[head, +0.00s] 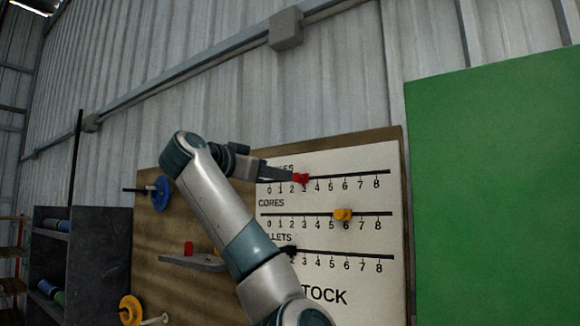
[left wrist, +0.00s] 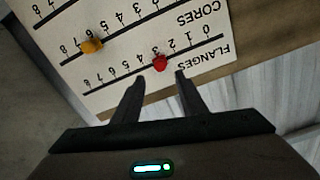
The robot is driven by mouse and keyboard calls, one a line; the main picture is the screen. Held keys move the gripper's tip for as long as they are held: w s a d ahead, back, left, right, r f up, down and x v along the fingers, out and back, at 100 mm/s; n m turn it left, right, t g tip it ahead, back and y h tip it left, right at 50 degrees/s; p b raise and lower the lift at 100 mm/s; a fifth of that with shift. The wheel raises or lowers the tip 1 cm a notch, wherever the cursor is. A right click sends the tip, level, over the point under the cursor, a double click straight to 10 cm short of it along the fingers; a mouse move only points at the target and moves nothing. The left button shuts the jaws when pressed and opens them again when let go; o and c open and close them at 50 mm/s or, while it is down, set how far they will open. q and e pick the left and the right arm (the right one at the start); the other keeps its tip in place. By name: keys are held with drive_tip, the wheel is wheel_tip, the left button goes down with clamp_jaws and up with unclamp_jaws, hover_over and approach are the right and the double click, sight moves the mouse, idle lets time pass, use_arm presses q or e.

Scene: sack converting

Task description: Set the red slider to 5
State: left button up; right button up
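The red slider (head: 301,178) sits on the top scale, the flanges line, of the white board (head: 330,277), at about the 3 mark. It also shows in the left wrist view (left wrist: 160,63), just beyond the fingertips and between their lines. My left gripper (left wrist: 159,76) is open, its two dark fingers apart with nothing between them. In the head view the left gripper (head: 281,173) reaches the slider from the left and hides part of the flanges label. Whether a finger touches the slider cannot be told. My right gripper is in neither view.
A yellow slider (head: 343,215) sits near 6 on the cores line below. A black slider (head: 290,250) is near 2 on the lowest line, partly behind my arm. A small shelf (head: 190,262) and blue disc (head: 161,194) are left; a green panel (head: 495,190) is right.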

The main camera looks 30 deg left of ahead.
sight(295, 176)
use_arm(q)
drive_tip(key=w+p, duration=0.1)
drive_tip(key=w, duration=0.2)
drive_tip(key=w+p, duration=0.1)
drive_tip(key=w, duration=0.1)
drive_tip(key=shift+w+d+r+p, duration=0.15)
drive_tip(key=shift+w+d+p, duration=0.1)
drive_tip(key=shift+d+p, duration=0.15)
drive_tip(key=shift+w+d, duration=0.1)
drive_tip(key=shift+w, duration=0.65)
